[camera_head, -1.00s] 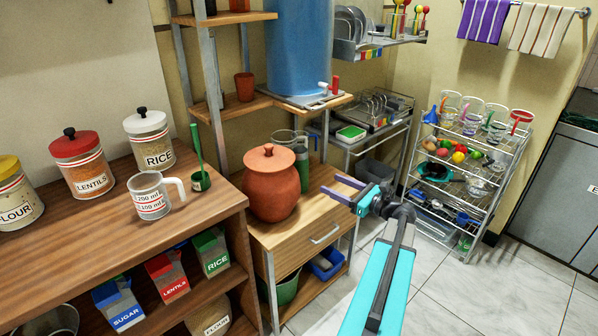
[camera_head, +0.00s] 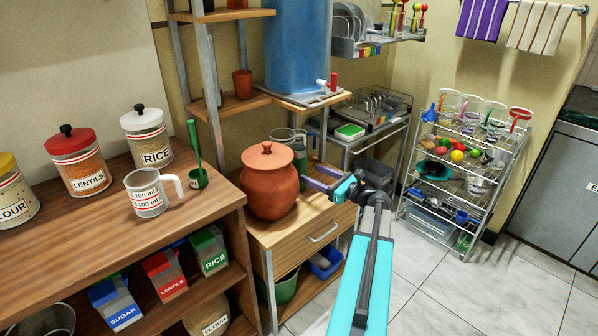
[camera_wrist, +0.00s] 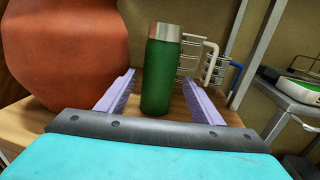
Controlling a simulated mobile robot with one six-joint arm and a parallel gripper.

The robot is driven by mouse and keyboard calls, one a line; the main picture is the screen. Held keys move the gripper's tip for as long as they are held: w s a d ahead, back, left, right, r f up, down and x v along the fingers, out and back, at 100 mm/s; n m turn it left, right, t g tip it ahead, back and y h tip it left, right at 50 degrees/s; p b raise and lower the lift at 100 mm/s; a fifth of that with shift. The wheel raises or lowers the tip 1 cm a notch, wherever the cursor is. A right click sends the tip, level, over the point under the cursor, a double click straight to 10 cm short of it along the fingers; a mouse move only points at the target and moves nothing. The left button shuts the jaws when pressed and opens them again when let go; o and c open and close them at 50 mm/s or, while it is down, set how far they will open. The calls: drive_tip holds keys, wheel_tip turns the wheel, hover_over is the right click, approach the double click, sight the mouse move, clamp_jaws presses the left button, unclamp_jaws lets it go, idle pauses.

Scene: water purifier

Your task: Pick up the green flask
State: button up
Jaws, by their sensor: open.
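The green flask (camera_wrist: 159,75) stands upright on the wooden cabinet top (camera_wrist: 30,129) in the wrist view; it has a silver cap. In the head view the flask (camera_head: 301,160) is partly hidden behind the clay pot. My gripper (camera_wrist: 160,97) is open and empty, its two purple fingers pointing toward the flask. In the wrist view the flask shows between the fingers, slightly beyond them. In the head view my gripper (camera_head: 312,178) is over the cabinet top, to the right of the clay pot.
The clay pot (camera_head: 270,185) stands close on the left of the flask. A clear jug (camera_head: 283,135) is behind it. The blue water tank (camera_head: 298,45) sits on a shelf above. A metal rack (camera_wrist: 297,92) stands to the right. The cabinet top has a little free room in front.

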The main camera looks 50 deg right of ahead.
sight(303, 150)
drive_tip(key=shift+w, duration=0.25)
drive_tip(key=shift+w+a+b, duration=0.15)
drive_tip(key=shift+w+b, duration=0.15)
drive_tip(key=shift+w, duration=1)
drive_tip(key=shift+w+a+b, duration=0.1)
drive_tip(key=shift+w+b, duration=0.2)
drive_tip(key=shift+w, duration=0.95)
drive_tip(key=c, duration=1)
drive_tip(key=shift+o, duration=0.2)
wheel_tip(303, 150, up, 10)
drive_tip(key=shift+f+p, duration=0.1)
drive_tip(key=shift+p, duration=1.05)
